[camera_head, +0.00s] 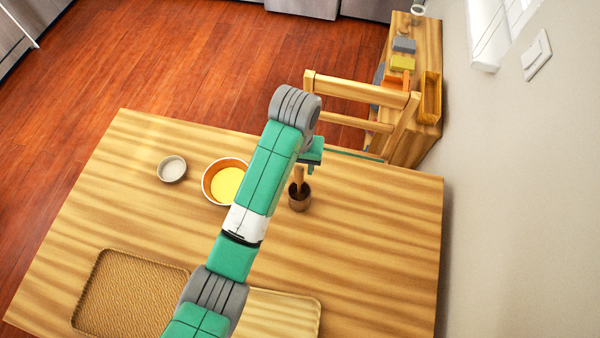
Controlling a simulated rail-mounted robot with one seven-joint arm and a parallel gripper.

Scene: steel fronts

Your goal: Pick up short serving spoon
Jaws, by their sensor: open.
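A light wooden handle (299,176) stands upright in a small dark brown cup (299,202) on the table, right of the middle. It may be the short serving spoon; its lower end is hidden inside the cup, so I cannot tell its shape. My gripper (310,168) is open, right by the top of the handle and above the cup. My arm and gripper partly cover the area, and I cannot tell whether the handle is between the fingers or just beside them.
An orange-rimmed bowl with yellow contents (226,184) stands left of my arm, with a small white bowl (172,169) farther left. A woven tray (92,290) and a pale board (290,312) lie at the front. A wooden chair (360,90) stands behind the table; the table's right side is clear.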

